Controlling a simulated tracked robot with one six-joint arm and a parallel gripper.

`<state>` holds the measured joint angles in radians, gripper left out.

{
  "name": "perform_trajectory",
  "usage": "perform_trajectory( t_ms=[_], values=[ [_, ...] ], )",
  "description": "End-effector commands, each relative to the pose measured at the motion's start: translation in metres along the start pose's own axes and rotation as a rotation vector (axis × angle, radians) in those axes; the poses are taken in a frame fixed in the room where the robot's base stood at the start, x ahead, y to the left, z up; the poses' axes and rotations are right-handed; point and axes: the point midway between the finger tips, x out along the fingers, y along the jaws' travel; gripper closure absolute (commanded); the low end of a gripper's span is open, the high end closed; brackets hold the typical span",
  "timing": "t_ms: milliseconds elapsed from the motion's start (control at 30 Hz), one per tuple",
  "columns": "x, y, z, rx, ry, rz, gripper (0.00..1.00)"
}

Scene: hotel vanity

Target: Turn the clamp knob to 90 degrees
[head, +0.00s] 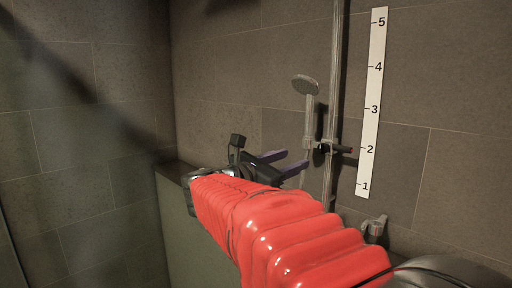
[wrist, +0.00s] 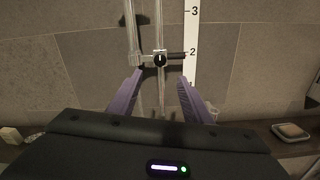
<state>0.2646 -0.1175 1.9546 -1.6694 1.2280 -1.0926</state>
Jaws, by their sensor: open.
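The clamp knob (wrist: 160,59) is a small round black knob with a white mark that looks upright. It sits on the vertical shower rail (head: 335,70), just below the 2 level of the white scale in the wrist view. In the head view the dark clamp (head: 325,147) is small, and its knob face cannot be made out. My gripper (wrist: 160,80) is open and empty, with purple fingers on either side of the rail line below the knob. In the head view my gripper (head: 294,160) is left of the clamp, apart from it.
The hand shower (head: 305,86) hangs beside the rail. A numbered white scale (head: 371,105) is on the tiled wall to the right. A metal valve (head: 375,228) is low on the wall. A ledge below holds a dish (wrist: 291,131) at right and a pale block (wrist: 10,135) at left.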

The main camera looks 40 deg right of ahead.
Motion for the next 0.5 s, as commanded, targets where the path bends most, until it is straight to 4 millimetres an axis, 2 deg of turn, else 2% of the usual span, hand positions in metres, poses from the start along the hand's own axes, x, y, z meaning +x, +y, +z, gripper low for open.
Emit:
perform_trajectory(
  t_ms=[233, 500],
  values=[
    [0.02, -0.001, -0.001, 0.0, 0.001, -0.003, 0.55],
    [0.056, -0.002, -0.001, -0.001, 0.001, -0.005, 0.55]
  ],
)
